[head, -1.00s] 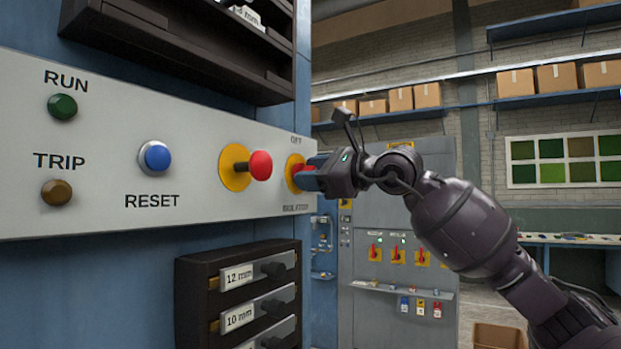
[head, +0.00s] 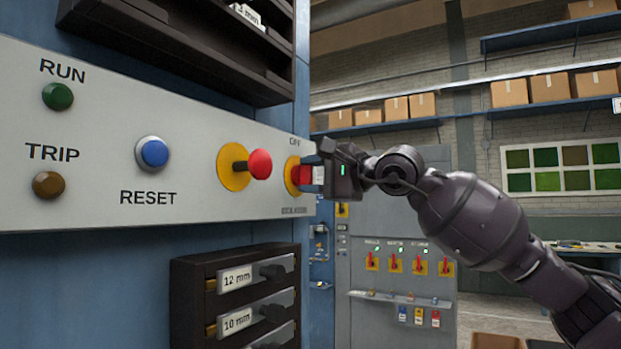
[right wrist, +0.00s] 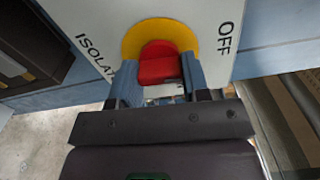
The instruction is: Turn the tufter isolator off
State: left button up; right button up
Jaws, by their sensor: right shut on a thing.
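The tufter isolator is a red handle on a yellow round plate (head: 290,174) at the right end of the grey control panel (head: 90,210). OFF is printed above it and a blurred label below. My right gripper (head: 312,178) is shut on the red handle. In the right wrist view, the red handle (right wrist: 159,64) sits between the two blue fingers (right wrist: 160,85), in front of the yellow plate (right wrist: 160,32). OFF stands to the right there and ISOLATOR, partly covered, to the left. Which mark the handle points at is unclear. My left gripper is not in view.
A red mushroom button (head: 259,164) on a yellow plate is close to the left of the isolator. A blue RESET button (head: 154,153) is farther left. A dark rack (head: 210,290) juts out below the panel. A grey cabinet (head: 400,335) with several red switches stands behind.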

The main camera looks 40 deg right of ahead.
jog(key=shift+n, duration=0.5)
jog(key=o, duration=0.9)
jog(key=shift+s+d, duration=0.1)
jog(key=shift+s, duration=0.05)
